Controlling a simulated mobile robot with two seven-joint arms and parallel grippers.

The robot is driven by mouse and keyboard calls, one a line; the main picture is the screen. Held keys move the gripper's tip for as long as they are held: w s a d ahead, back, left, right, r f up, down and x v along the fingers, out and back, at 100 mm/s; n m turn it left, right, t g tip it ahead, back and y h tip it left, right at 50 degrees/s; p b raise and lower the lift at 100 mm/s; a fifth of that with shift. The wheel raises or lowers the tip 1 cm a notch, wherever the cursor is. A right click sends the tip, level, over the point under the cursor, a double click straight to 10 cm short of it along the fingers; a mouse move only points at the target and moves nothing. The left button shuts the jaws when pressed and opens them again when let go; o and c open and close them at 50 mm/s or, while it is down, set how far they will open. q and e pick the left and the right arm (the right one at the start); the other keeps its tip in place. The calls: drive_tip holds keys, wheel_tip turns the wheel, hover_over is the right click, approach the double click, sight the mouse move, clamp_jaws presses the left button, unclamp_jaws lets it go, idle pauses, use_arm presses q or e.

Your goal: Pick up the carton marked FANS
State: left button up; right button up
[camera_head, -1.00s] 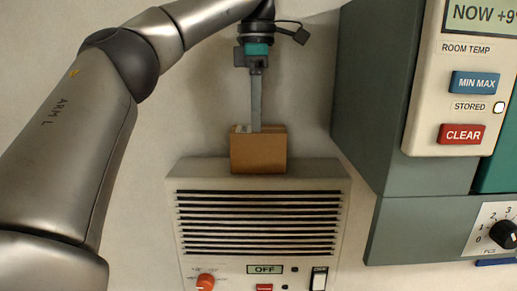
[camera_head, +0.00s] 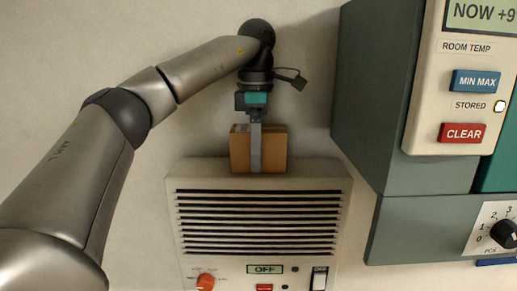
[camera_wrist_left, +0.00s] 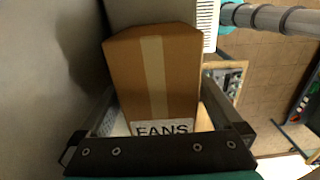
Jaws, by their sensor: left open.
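The brown carton (camera_head: 275,150) stands on top of a cream louvred wall unit (camera_head: 335,178). In the left wrist view the carton (camera_wrist_left: 177,80) shows a tape strip and a white label reading FANS. My left gripper (camera_head: 255,170) points down from above, with its near finger in front of the carton. In the left wrist view the fingers of my left gripper (camera_wrist_left: 165,118) are open, one on each side of the carton. I cannot tell whether they touch it. My right gripper is not in view.
A grey-green cabinet (camera_head: 375,110) juts out to the right of the carton. A cream panel (camera_head: 470,60) on it carries MIN MAX and CLEAR buttons. The wall unit has an orange knob (camera_head: 205,281) and an OFF display (camera_head: 265,269). The wall to the left is bare.

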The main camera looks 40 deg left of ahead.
use_arm(q)
drive_tip(key=shift+f, duration=0.35)
drive_tip(key=c, duration=1.5)
drive_tip(key=shift+r, duration=0.1)
clamp_jaws()
drive_tip(key=shift+d+r, duration=0.1)
